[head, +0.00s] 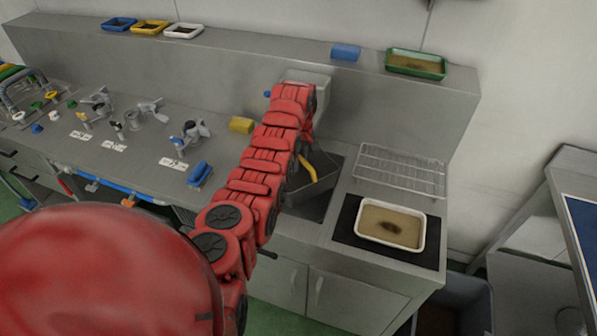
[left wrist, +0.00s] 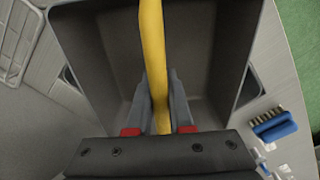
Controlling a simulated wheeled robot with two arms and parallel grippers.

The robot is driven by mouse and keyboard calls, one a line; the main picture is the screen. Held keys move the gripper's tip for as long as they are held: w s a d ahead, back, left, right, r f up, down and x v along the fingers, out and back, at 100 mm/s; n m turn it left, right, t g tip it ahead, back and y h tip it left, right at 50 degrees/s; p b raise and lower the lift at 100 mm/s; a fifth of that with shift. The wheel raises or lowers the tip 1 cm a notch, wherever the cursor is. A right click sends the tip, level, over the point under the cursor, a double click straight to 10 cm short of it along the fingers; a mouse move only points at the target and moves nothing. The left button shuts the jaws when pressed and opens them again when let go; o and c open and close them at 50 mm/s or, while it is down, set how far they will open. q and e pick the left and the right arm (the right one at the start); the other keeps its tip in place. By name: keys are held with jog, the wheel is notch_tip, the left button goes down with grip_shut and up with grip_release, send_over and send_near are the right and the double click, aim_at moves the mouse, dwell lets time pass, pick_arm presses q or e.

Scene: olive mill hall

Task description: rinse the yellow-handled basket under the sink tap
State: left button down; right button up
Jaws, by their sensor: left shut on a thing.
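The yellow-handled basket (head: 313,194) is a grey box at the sink (head: 328,163), partly hidden by my left arm in the head view. In the left wrist view the basket (left wrist: 100,60) looks empty, with its yellow handle (left wrist: 152,45) running between my fingers. My left gripper (left wrist: 160,88) is shut on that handle. Dark corners of the sink show past the basket's sides. I cannot tell how high the basket is above the sink bottom. The tap spout is not clearly visible; my arm covers that area. My right gripper is not in view.
Right of the sink are a wire rack (head: 400,170) and a white tray (head: 391,226) on a black mat. Left are a blue brush (head: 200,174), a yellow block (head: 241,125) and several metal fittings. Small trays line the back ledge (head: 260,42).

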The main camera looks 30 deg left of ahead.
aim_at(309, 167)
pick_arm(q)
jog(key=shift+w+d, duration=0.1)
jog(key=shift+w+d+b, duration=0.35)
jog(key=shift+b, duration=0.45)
jog(key=shift+s+d+r+p, duration=0.1)
jog(key=shift+d+p, duration=0.15)
jog(key=shift+p, duration=0.35)
jog(key=shift+s+d+p, duration=0.25)
jog(key=shift+p, duration=0.15)
jog(key=s+d+p, duration=0.2)
jog(key=d+p, duration=0.1)
jog(key=shift+s+p, duration=0.35)
jog(key=shift+s, duration=0.05)
jog(key=shift+s+d+r+p, duration=0.1)
jog(key=shift+s+d+p, duration=0.45)
jog(key=shift+p, duration=0.45)
jog(key=shift+s+d+f+p, duration=0.2)
jog(key=shift+s+d+p, duration=0.15)
jog(key=shift+d+p, duration=0.1)
